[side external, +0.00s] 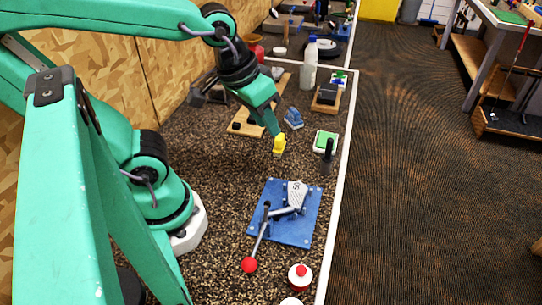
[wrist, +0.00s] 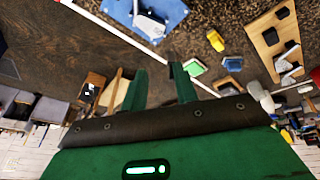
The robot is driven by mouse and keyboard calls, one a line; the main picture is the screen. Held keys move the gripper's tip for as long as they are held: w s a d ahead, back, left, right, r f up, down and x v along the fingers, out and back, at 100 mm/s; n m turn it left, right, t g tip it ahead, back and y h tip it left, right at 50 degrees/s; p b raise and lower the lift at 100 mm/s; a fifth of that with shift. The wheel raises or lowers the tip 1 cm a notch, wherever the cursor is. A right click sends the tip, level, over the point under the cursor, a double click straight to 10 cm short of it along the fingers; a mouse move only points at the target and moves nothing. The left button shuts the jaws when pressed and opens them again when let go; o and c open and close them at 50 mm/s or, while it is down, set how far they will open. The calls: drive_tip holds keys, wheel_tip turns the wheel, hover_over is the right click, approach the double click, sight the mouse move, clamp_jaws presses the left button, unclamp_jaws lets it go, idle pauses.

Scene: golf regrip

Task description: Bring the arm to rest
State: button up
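My gripper (side external: 270,118) hangs over the dark speckled bench top, pointing down in the side view. Just below its tip, in the picture, is a small yellow piece (side external: 279,144). In the wrist view the two green fingers of my gripper (wrist: 157,72) stand apart with nothing between them. There the yellow piece (wrist: 215,41) lies off to the right, clear of the fingers.
A blue plate (side external: 305,231) carries a lever with a red knob (side external: 249,265). A wood panel wall (side external: 165,65) lines the left.

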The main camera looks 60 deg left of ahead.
drive_tip(key=shift+m+t+y, duration=0.4)
drive_tip(key=shift+m+t, duration=0.3)
drive_tip(key=shift+m, duration=0.1)
drive_tip(key=a, duration=0.1)
drive_tip(key=a+r, duration=0.2)
drive_tip(key=a, duration=0.1)
drive_tip(key=shift+s+a+r, duration=0.1)
drive_tip(key=shift+s+r, duration=0.15)
